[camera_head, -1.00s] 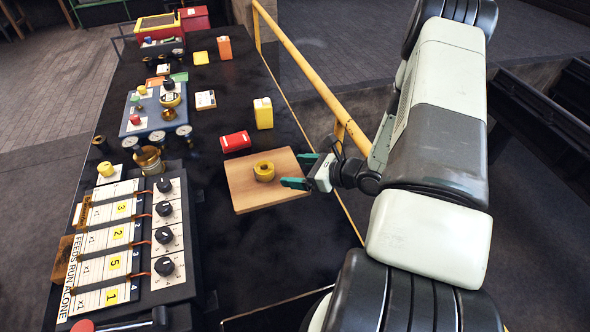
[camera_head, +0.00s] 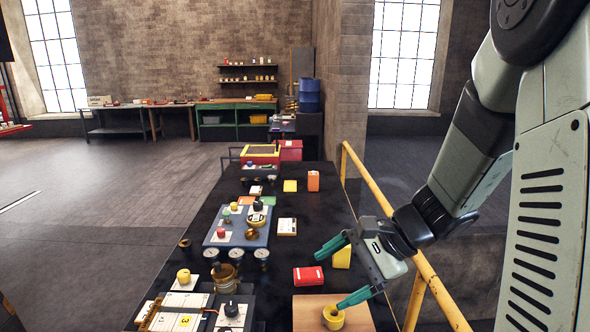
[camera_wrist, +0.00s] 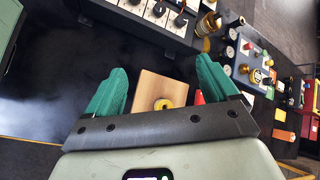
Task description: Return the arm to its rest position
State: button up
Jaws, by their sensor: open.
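My gripper (camera_head: 343,274) is open, its green fingers spread and nothing between them. In the head view it hangs over the right side of the black bench, near the yellow rail. In that view its lower finger overlaps a yellow ring (camera_head: 334,318) on a wooden board (camera_head: 308,312). In the wrist view the gripper (camera_wrist: 160,88) shows the board (camera_wrist: 150,88) and the yellow ring (camera_wrist: 163,104) below, apart from the fingers. A yellow block (camera_head: 342,258) is partly hidden behind the gripper.
A yellow rail (camera_head: 378,192) runs along the bench's right edge, close to my arm. On the bench are a red block (camera_head: 309,276), a blue panel (camera_head: 240,228) with gauges, and a brass cup (camera_head: 225,276). The floor (camera_head: 110,190) at left is open.

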jog(key=s+d+r+n+t+h, duration=0.2)
jog(key=s+r+n+t+h, duration=0.1)
jog(key=s+r+n+h, duration=0.5)
jog(key=shift+s+d+r+n+t+h, duration=0.4)
jog(key=shift+s+r+n, duration=1.3)
jog(key=shift+s+r, duration=2.1)
jog(key=shift+s+f, duration=0.4)
